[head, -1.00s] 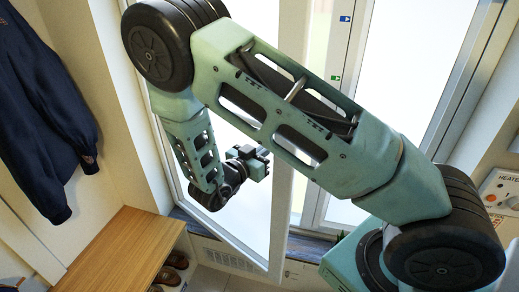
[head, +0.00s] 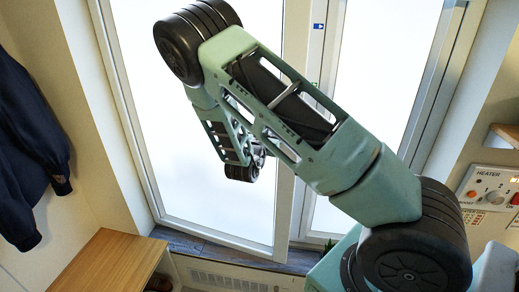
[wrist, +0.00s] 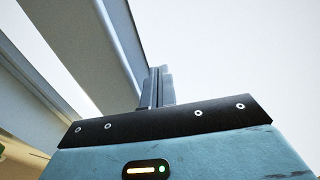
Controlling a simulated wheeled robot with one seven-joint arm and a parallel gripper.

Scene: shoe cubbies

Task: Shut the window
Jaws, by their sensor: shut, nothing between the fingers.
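The window's left sash (head: 274,245) has a pale frame and bright glass. It stands close to the window frame (head: 113,80), its lower right corner seemingly a little forward over the sill, so it looks slightly ajar. My arm crosses in front and hides much of its right edge.
A wooden bench (head: 108,262) stands at lower left, below a dark jacket (head: 30,140). A dark sill (head: 190,243) runs under the window. A heater panel (head: 492,190) is on the right wall. A blue marker (head: 319,27) sits on the middle post.

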